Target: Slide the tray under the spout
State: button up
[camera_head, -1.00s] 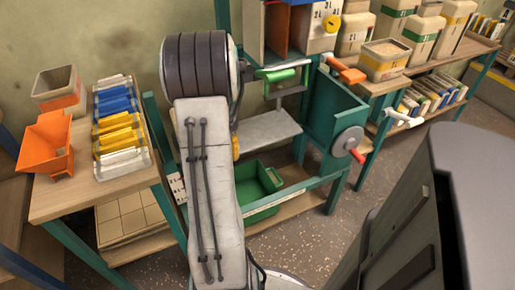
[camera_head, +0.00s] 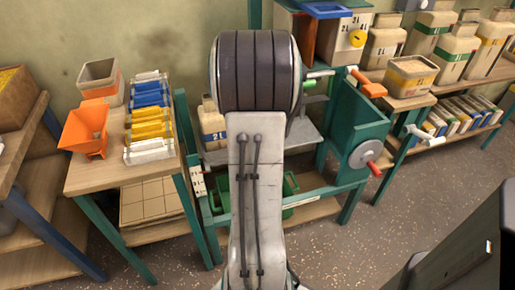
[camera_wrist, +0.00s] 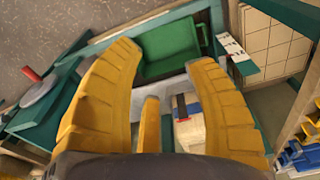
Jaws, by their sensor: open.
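The green tray (camera_head: 291,190) sits low in the green-framed machine (camera_head: 362,115), partly hidden behind my arm in the head view. In the wrist view the green tray (camera_wrist: 170,48) lies beyond the fingertips, apart from them. My gripper (camera_wrist: 165,58) is open, its yellow fingers spread with nothing held between them. The head view does not show my gripper; my arm covers it. I cannot clearly make out the spout in either view.
A tan jar (camera_head: 212,125) stands by the grey plate (camera_head: 306,136); the jar also shows between my fingers in the wrist view (camera_wrist: 189,130). A side table (camera_head: 88,184) with an orange hopper (camera_head: 84,130) stands left. A red-knobbed crank (camera_head: 366,154) juts out right.

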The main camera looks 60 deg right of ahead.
dwell(0.7)
jog(key=s+a+f+m+g+y, duration=0.15)
jog(key=s+a, duration=0.35)
jog(key=a, duration=0.5)
jog(key=a+r+n+t, duration=0.1)
jog(key=a+r+n, duration=0.1)
jog(key=a+n, duration=0.35)
jog(key=w+a+r+n+t, duration=0.1)
jog(key=a+r+n, duration=0.15)
jog(key=a, duration=0.55)
jog(key=a+r+n+t, duration=0.2)
jog(key=a+n, duration=0.1)
jog(key=a, duration=0.4)
notch_tip(320, 180, up, 15)
jog(key=p, duration=1.3)
jog(key=shift+r+p, duration=0.15)
jog(key=shift+p, duration=0.15)
jog(key=shift+m+h, duration=0.25)
